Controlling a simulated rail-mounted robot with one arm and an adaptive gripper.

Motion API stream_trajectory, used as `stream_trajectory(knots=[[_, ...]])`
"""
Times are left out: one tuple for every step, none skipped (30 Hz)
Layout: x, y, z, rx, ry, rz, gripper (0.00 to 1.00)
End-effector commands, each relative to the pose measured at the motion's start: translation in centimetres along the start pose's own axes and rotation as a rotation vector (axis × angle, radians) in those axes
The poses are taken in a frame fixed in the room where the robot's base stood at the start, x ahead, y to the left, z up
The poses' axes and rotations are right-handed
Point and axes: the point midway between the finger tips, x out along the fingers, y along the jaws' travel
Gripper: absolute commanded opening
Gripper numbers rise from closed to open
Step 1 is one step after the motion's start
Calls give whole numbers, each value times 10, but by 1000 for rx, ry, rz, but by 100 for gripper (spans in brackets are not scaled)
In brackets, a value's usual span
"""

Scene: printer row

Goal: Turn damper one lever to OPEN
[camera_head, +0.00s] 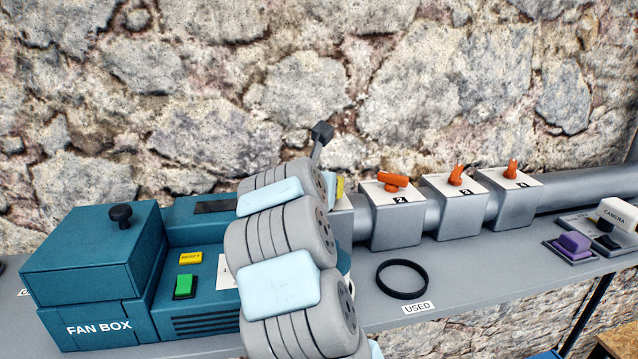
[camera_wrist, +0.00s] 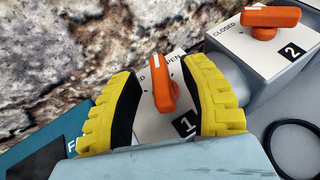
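The orange damper one lever (camera_wrist: 163,88) stands on a white-topped box marked 1 (camera_wrist: 183,125) in the wrist view. Its white-striped end points up the picture, between the partly covered CLOSED lettering at left and the OPEN lettering at right. My gripper (camera_wrist: 160,76) has its yellow, black-padded fingers spread, one on each side of the lever. Gaps show between lever and pads, so the gripper looks open and empty. In the head view my arm hides the damper one lever and most of its box (camera_head: 340,220); a bit of yellow finger shows above the box.
Damper two's orange lever (camera_head: 392,180) and two further dampers (camera_head: 455,176) (camera_head: 511,170) stand right along the grey duct. The teal fan box (camera_head: 90,260) is at left. A black ring (camera_head: 402,279) lies on the shelf by the USED label. A stone wall rises behind.

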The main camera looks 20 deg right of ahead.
Motion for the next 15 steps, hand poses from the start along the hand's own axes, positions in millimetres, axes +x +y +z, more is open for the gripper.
stream_trajectory(knots=[[0,0,0,0,0,0,45],[0,0,0,0,-1,0,45],[0,0,0,0,-1,0,45],[0,0,0,0,-1,0,45],[0,0,0,0,-1,0,45],[0,0,1,0,-1,0,45],[0,0,1,0,-1,0,45],[0,0,1,0,-1,0,45],[0,0,1,0,-2,0,45],[0,0,1,0,-2,0,45],[0,0,1,0,-2,0,45],[0,-1,1,-1,-2,2,45],[0,-1,1,-2,-2,4,45],[0,-1,1,-3,-3,8,45],[0,-2,1,-6,-3,14,45]])
